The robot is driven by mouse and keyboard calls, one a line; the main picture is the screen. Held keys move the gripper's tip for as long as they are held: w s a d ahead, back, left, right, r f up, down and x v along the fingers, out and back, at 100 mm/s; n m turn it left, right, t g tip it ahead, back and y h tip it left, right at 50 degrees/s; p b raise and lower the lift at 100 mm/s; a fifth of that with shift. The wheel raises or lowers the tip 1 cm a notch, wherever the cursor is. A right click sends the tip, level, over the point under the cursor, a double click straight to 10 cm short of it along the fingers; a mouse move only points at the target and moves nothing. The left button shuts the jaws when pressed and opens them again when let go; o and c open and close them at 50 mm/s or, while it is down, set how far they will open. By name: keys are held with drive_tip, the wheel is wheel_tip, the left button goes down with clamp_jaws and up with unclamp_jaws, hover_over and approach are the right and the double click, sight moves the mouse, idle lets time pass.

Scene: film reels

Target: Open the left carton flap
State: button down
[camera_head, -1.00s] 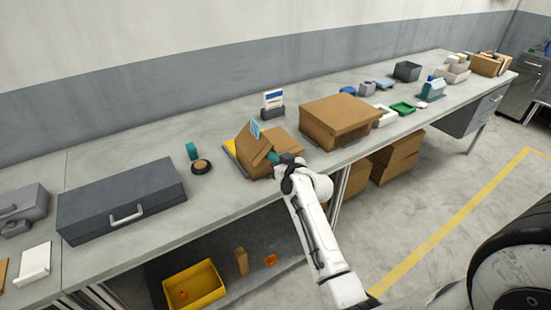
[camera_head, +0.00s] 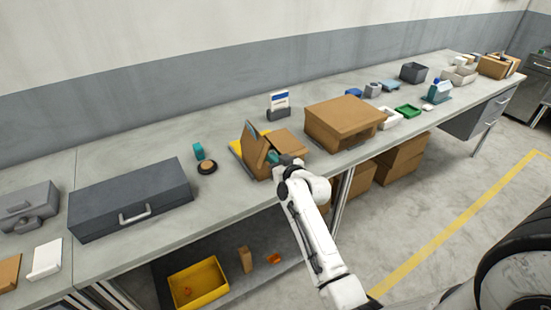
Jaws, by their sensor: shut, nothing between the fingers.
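Another brown flap (camera_head: 290,142) spreads out low on the right side. My gripper (camera_head: 275,158) is at the carton's top, between the two flaps and close to the left flap's right face. It looks shut, with nothing seen in it. Whether it touches the flap cannot be told. The carton's inside is mostly hidden by the flaps and my gripper.
The large brown box (camera_head: 345,119) stands close on the right. A card holder (camera_head: 279,108) is behind the carton. Some bench lies clear between case and carton.

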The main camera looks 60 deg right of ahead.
drive_tip(key=shift+w+a+r, duration=0.2)
drive_tip(key=shift+w+a, duration=0.05)
drive_tip(key=shift+a, duration=0.15)
drive_tip(key=shift+p, duration=0.35)
drive_tip(key=s+d+f+v, duration=0.1)
drive_tip(key=f+v, duration=0.1)
drive_tip(key=v, duration=0.8)
drive_tip(key=shift+r, duration=0.15)
idle(0.7)
